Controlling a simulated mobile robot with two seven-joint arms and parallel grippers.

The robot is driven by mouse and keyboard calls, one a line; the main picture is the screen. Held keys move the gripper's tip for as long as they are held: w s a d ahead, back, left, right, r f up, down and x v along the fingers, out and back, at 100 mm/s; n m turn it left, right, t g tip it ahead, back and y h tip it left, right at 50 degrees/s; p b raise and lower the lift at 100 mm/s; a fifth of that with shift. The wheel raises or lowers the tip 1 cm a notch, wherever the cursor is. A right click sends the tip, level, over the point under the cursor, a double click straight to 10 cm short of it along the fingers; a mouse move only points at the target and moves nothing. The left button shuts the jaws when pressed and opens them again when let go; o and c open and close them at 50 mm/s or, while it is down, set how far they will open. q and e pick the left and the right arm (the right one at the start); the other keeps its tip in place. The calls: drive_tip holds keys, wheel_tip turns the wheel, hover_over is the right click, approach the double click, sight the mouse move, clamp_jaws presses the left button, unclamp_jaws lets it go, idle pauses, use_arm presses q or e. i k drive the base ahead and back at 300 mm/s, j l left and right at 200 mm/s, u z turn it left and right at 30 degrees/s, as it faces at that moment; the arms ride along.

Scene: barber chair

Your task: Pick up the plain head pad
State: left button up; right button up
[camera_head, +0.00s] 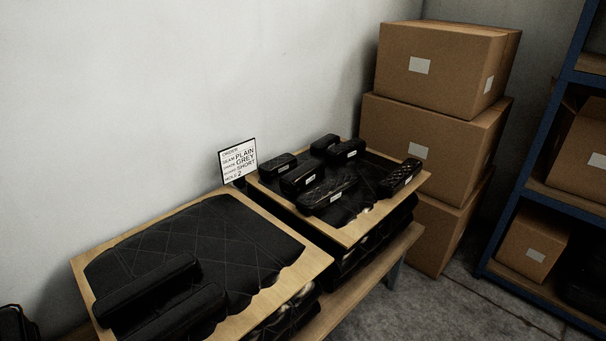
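Several small black pads with white labels lie on the far wooden board. The pads at its back left (278,164), left middle (298,180), back (324,143) and centre (347,150) look plain. The front pad (328,193) and the right pad (401,175) look diamond-stitched. The label writing is too small to read. Neither of my grippers is in view.
The near board (315,262) holds a black quilted sheet and two long black pads (147,290). Both boards rest on dark stacks over a wooden bench (375,282). Cardboard boxes (432,130) are stacked at the back right. A blue shelf (520,190) stands right. Floor (440,315) is clear between.

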sight(298, 178)
drive_tip(key=k+u, duration=0.15)
drive_tip(key=u, duration=0.7)
drive_tip(key=l+u, duration=0.2)
drive_tip(key=u, duration=0.15)
drive_tip(key=l+u, duration=0.5)
drive_tip(key=u, duration=0.25)
drive_tip(key=k+l+u, duration=0.1)
drive_tip(key=l+u, duration=0.2)
drive_tip(key=l, duration=0.15)
drive_tip(key=k+l+u, duration=0.1)
drive_tip(key=l+u, duration=0.2)
drive_tip(key=k+l+u, duration=0.1)
drive_tip(key=l, duration=0.25)
drive_tip(key=k+l, duration=0.15)
drive_tip(key=l, duration=0.15)
drive_tip(key=k+l+u, duration=0.15)
drive_tip(key=l, duration=0.15)
